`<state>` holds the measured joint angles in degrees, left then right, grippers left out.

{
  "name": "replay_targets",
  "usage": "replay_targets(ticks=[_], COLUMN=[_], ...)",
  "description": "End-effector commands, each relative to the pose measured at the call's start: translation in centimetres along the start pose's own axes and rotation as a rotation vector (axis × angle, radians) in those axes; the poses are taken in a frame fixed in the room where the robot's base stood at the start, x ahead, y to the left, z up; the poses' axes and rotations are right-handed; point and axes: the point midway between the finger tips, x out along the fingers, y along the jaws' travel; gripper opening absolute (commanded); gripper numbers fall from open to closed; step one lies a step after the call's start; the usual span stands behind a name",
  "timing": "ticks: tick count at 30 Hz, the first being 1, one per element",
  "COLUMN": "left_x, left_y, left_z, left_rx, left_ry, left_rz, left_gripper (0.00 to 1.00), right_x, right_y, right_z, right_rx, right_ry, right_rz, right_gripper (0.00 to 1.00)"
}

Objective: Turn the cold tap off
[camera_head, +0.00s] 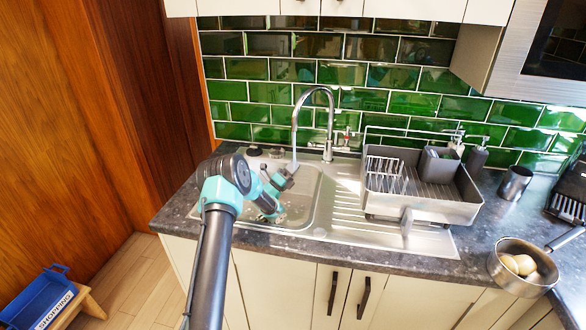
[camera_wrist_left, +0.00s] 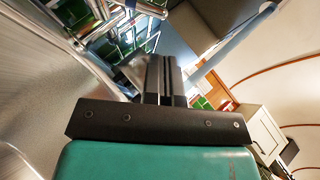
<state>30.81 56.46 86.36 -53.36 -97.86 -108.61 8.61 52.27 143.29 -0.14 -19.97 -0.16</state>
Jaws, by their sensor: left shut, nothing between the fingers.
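A chrome mixer tap (camera_head: 328,125) stands behind the sink, its tall curved spout arching left over the bowl. A pale vertical streak hangs below the spout; I cannot tell whether it is running water. A small red-marked part (camera_head: 347,132) shows just right of the tap's column. I cannot make out a cold handle clearly. My left gripper (camera_head: 291,168) is over the sink bowl (camera_head: 312,205), left of the tap's column and close to the streak below the spout. Its fingers (camera_wrist_left: 160,75) are together and empty in the left wrist view. My right gripper is out of view.
A grey dish rack (camera_head: 430,207) stands on the drainer right of the bowl. Green tiles (camera_head: 350,75) close off the back.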

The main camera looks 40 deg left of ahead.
Motion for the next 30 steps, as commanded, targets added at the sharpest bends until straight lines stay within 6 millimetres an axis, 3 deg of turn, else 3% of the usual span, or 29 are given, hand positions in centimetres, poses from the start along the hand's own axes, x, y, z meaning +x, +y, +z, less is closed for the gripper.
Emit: replay_targets(ticks=[6, 13, 30], left_x=[3.8, 6.7, 7.3], left_y=[-0.1, 0.0, -0.1], left_z=[-0.1, 0.0, 0.1], left_rx=[0.001, 0.0, -0.002], left_ry=[0.001, 0.0, -0.001], left_rz=[-0.003, -0.002, 0.004], left_gripper=[0.0, 0.0, 0.0], right_x=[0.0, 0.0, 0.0], right_y=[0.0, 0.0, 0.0], right_z=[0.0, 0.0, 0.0], right_rx=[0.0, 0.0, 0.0], right_ry=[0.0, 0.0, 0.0], right_rz=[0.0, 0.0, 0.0], right_gripper=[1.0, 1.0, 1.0])
